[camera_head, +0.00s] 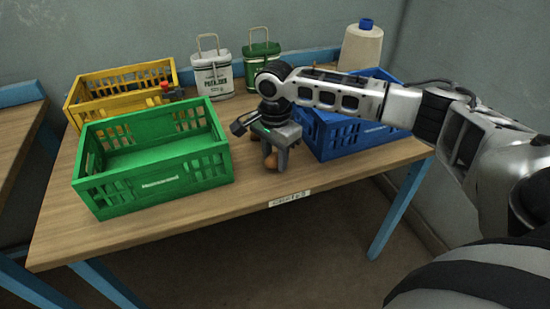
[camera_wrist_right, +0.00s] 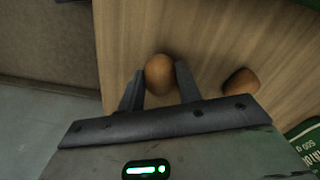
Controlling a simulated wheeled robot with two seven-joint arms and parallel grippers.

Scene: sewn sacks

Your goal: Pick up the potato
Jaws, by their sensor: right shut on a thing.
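A brown potato (camera_wrist_right: 160,75) sits between the two fingers of my right gripper (camera_wrist_right: 159,80) in the right wrist view, and the fingers are closed on it. In the head view my right gripper (camera_head: 275,158) points down near the table's front edge, between the green crate and the blue crate, with the potato (camera_head: 271,161) partly hidden by its fingers. A second brown potato (camera_wrist_right: 240,82) lies apart on the wood in the right wrist view. My left gripper is not in view.
A green crate (camera_head: 150,184) stands to the left, with a yellow crate (camera_head: 120,80) behind it. A blue crate (camera_head: 365,138) is on the right under my arm.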

